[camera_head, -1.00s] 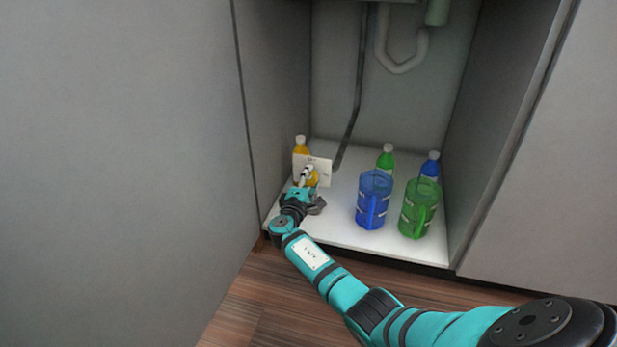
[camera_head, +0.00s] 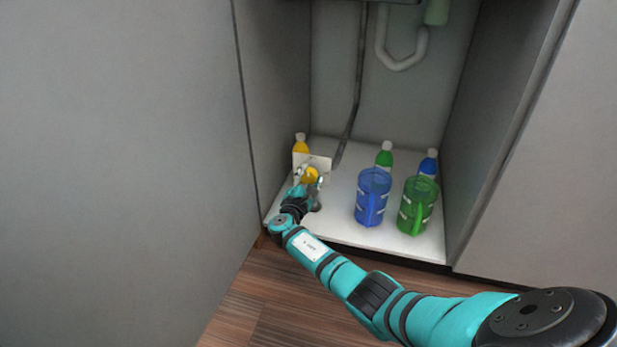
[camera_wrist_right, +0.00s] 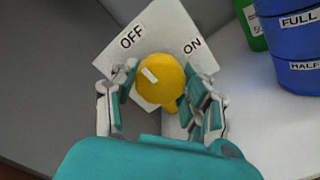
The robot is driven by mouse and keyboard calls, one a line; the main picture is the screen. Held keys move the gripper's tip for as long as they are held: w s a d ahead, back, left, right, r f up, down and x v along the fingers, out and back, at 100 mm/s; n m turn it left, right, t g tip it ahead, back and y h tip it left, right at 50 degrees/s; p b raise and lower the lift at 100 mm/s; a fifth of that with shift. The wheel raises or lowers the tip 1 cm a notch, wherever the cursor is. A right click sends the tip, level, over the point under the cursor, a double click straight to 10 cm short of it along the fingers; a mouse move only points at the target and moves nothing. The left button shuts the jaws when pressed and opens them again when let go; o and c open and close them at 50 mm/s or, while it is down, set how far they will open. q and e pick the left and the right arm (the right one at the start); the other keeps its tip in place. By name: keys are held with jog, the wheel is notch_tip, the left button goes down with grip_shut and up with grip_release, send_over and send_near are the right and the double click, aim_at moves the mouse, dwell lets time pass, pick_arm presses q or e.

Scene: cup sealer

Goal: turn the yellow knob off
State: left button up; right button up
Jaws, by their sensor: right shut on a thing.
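The yellow knob (camera_wrist_right: 160,82) sits on a white panel (camera_wrist_right: 122,62) marked OFF on the left and ON on the right in the right wrist view. A pale mark on the knob's face lies toward its upper left, on the OFF side. My right gripper (camera_wrist_right: 162,98) has one finger on each side of the knob and is shut on it. In the head view the knob (camera_head: 309,174) shows small in front of the white panel (camera_head: 322,161), with my right gripper (camera_head: 310,183) at it. My left gripper is not in view.
A yellow bottle (camera_head: 300,143) stands behind the panel. A blue cup (camera_head: 373,198) and a green cup (camera_head: 417,206) stand to the right, with a green bottle (camera_head: 384,158) and a blue bottle (camera_head: 428,165) behind them. Cabinet walls enclose both sides.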

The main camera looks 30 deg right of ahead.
jog(key=shift+f, duration=0.1)
jog(key=o, duration=1.2)
jog(key=shift+c, duration=0.2)
jog(key=shift+s+a, duration=0.1)
jog(key=shift+a, duration=0.05)
jog(key=v, duration=1.1)
jog(key=shift+s+a, duration=0.25)
jog(key=shift+s, duration=0.05)
